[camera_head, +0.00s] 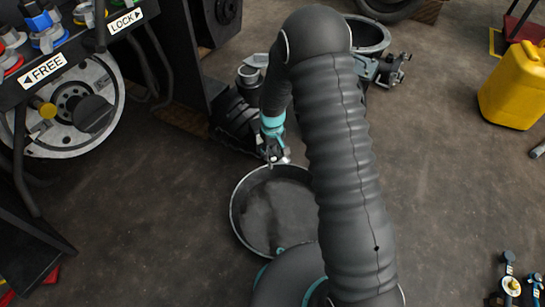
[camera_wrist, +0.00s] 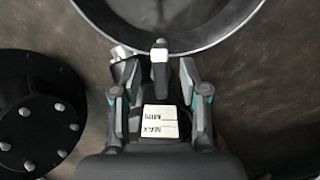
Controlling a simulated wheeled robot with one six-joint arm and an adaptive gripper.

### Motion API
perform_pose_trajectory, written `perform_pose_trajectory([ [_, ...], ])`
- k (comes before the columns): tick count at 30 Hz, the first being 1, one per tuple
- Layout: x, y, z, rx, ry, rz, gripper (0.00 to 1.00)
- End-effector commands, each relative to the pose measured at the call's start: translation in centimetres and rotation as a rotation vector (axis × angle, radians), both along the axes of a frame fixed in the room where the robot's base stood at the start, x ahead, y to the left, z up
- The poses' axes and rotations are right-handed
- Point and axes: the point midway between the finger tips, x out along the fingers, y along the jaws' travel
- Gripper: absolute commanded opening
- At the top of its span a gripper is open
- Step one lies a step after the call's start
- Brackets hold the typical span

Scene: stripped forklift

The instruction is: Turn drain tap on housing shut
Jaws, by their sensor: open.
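In the wrist view, my gripper (camera_wrist: 159,72) is open, with one finger on each side of a dark, narrow part with a pale tip. This part looks like the drain tap (camera_wrist: 159,58), but I cannot tell its turn position or whether a finger touches it. A white label (camera_wrist: 160,122) reading MIN and MAX lies between the fingers, probably on the housing, whose body is mostly hidden. In the head view, my gripper (camera_head: 274,150) points down near the rim of a round drain pan (camera_head: 236,222). My arm hides part of that area.
A black bolted flange (camera_wrist: 38,120) is close on the left in the wrist view. In the head view, a panel with FREE and LOCK labels (camera_head: 45,70) stands at upper left. A yellow canister (camera_head: 513,85) stands at right.

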Motion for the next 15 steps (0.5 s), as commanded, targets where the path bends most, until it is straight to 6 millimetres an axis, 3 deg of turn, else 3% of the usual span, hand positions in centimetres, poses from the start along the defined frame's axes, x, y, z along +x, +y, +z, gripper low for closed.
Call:
perform_pose_trajectory([
  [6, 0.0, 0.0, -2.6, 0.000, 0.001, 0.000, 0.44],
  [15, 0.0, 0.0, -3.2, 0.000, -0.001, 0.000, 0.44],
])
